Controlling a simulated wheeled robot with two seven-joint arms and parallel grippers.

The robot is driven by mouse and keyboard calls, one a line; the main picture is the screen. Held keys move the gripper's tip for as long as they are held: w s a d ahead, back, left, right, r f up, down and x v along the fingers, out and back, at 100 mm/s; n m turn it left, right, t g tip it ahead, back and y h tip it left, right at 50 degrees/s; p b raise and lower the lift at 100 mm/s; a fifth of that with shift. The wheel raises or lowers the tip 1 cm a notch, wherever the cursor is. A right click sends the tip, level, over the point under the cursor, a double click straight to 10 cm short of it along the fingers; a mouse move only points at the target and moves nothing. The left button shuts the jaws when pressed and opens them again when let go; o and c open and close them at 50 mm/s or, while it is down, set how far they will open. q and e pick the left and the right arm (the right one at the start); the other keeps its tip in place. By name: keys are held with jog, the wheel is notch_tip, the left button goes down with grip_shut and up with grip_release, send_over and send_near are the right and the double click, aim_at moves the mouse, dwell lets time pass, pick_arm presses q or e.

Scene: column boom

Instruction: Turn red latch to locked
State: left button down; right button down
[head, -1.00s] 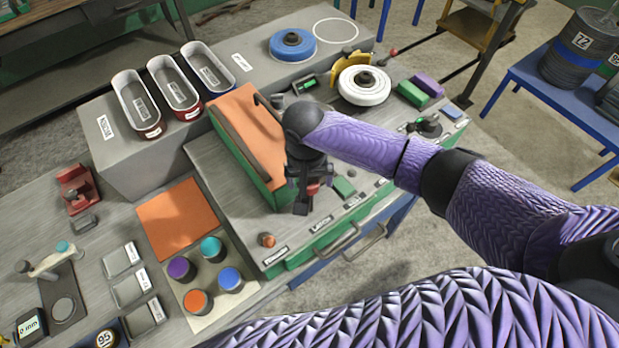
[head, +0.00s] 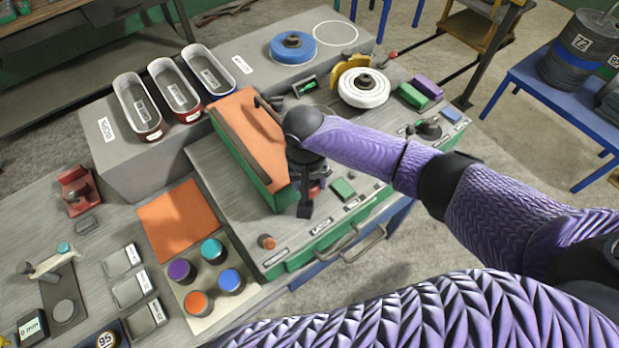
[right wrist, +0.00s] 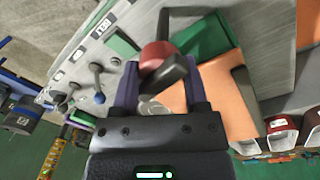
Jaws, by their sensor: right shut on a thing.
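The red latch (right wrist: 155,56) shows in the right wrist view as a round red hub with a dark lever bar across it, between my two purple fingers. My right gripper (right wrist: 160,85) is shut on the latch's dark lever. In the head view, my right gripper (head: 305,205) points down at the front of the grey bench panel, beside the green-sided box. There only a small bit of the latch (head: 314,191) shows; the gripper hides the rest. Small white labels (head: 321,226) lie along the panel's front edge; I cannot read them surely. My left gripper is not in view.
The box with the orange top (head: 253,130) stands close to the left of my gripper. An orange-brown knob (head: 266,241) stands in front. A white wheel (head: 363,88) is behind. Drawer handles (head: 365,245) stick out at the front.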

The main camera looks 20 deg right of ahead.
jog(key=n+p, duration=0.2)
jog(key=n, duration=0.1)
jog(key=shift+r+n+p, duration=0.15)
jog(key=shift+n+p, duration=0.15)
jog(key=shift+n, duration=0.1)
jog(key=n+p, duration=0.1)
jog(key=n, duration=0.3)
jog(key=shift+d+n+t+p, duration=0.1)
jog(key=shift+n+t+p, duration=0.2)
jog(key=shift+p, duration=0.1)
jog(key=n, duration=0.3)
jog(key=shift+n+p, duration=0.3)
jog(key=shift+p, duration=0.1)
jog(key=n, duration=0.3)
jog(key=c, duration=1.1)
grip_release()
jog(key=shift+n, duration=1.3)
jog(key=shift+c, duration=0.2)
jog(key=o, duration=1)
jog(key=shift+o, duration=0.2)
jog(key=shift+p, duration=0.3)
